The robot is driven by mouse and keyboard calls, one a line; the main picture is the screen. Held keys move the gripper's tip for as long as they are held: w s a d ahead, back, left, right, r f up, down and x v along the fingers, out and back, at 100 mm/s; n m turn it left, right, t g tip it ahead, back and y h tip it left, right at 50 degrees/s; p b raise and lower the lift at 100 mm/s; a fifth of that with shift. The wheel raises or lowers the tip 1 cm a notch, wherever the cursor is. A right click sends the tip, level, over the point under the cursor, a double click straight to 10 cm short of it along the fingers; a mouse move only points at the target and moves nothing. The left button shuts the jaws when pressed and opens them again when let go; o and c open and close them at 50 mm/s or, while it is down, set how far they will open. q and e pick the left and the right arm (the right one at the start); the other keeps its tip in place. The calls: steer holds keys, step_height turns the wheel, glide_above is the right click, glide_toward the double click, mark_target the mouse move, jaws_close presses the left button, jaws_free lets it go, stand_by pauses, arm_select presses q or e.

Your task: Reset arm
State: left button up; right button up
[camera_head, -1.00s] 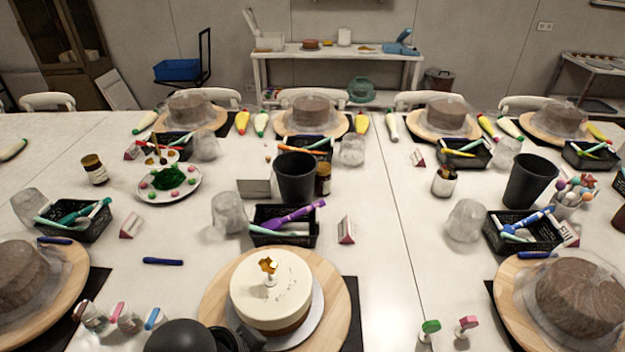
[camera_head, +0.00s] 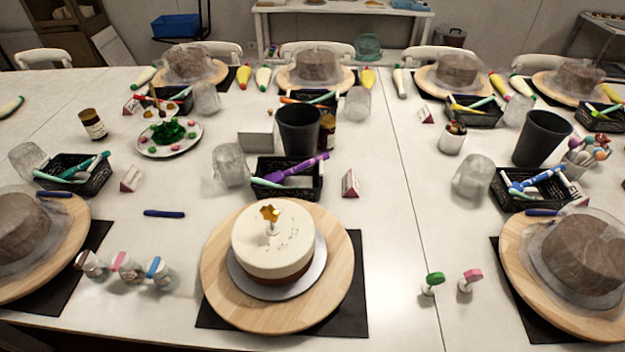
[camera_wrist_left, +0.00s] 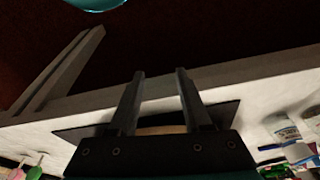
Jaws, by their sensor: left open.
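My left gripper (camera_wrist_left: 159,76) shows in the left wrist view with its two dark fingers apart and nothing between them. It is near the table edge, with a black mat (camera_wrist_left: 75,133) and part of the wooden turntable behind the fingers. Neither gripper shows in the head view. My right gripper is out of sight. In the head view a white-topped cake (camera_head: 272,240) with a gold topper stands on a wooden turntable (camera_head: 228,300) over a black mat (camera_head: 350,315).
Small jars (camera_head: 125,266) stand left of the turntable and two stamps (camera_head: 432,282) stand right of it. A black basket (camera_head: 288,180) and a dark cup (camera_head: 299,130) are behind it. Wrapped cakes (camera_head: 585,250) stand at other places. The front edge beside the turntable is clear.

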arm_select(q)
steer(key=s+a+f+b, duration=0.1)
steer(key=s+f+b, duration=0.1)
steer(key=s+f, duration=0.3)
steer(key=s+a+f+g+b, duration=0.1)
steer(key=s+f, duration=0.5)
steer(key=f, duration=0.6)
steer(key=s+f+b, duration=0.3)
steer(key=s+f, duration=0.2)
steer(key=f, duration=0.4)
steer(key=shift+s+a+g, duration=0.3)
steer(key=shift+s+a, duration=0.1)
